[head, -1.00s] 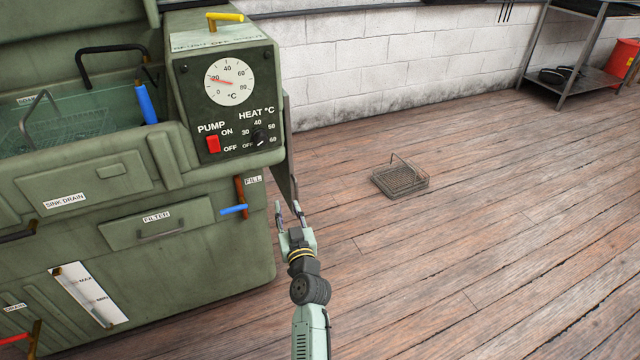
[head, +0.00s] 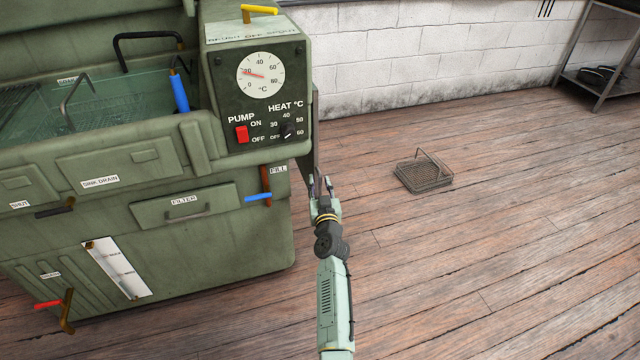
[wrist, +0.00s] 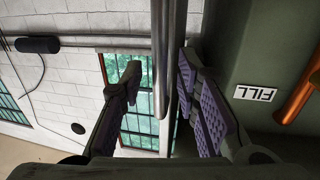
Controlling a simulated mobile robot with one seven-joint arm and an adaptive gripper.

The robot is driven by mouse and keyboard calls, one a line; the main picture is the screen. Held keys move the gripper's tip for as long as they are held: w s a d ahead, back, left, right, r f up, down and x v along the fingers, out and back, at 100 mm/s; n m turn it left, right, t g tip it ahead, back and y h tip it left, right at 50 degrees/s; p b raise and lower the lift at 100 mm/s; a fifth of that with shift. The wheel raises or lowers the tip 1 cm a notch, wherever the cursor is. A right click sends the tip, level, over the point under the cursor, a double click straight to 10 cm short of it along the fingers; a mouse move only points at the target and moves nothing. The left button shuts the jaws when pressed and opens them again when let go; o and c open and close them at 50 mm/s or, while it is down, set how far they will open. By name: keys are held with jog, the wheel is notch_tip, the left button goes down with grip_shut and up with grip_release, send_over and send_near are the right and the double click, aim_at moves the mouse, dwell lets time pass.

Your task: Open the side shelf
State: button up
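The side shelf (head: 315,150) is a thin dark metal panel hanging folded down along the right side of the green parts washer (head: 250,240). My gripper (head: 320,183) is at the panel's lower end, fingers pointing away from the camera. In the wrist view, the shelf's grey metal edge (wrist: 168,40) runs between the two fingers of my gripper (wrist: 160,65). The fingers are spread, with a clear gap on the left finger's side. The right finger is close to the metal; whether it touches is not clear.
A wire basket (head: 424,173) lies on the wooden floor (head: 480,240) right of the washer. The blue-handled fill valve (head: 258,197) sticks out of the washer front, left of my gripper. A metal rack (head: 590,90) stands at the far wall.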

grip_shut()
dwell(0.4)
dwell(0.5)
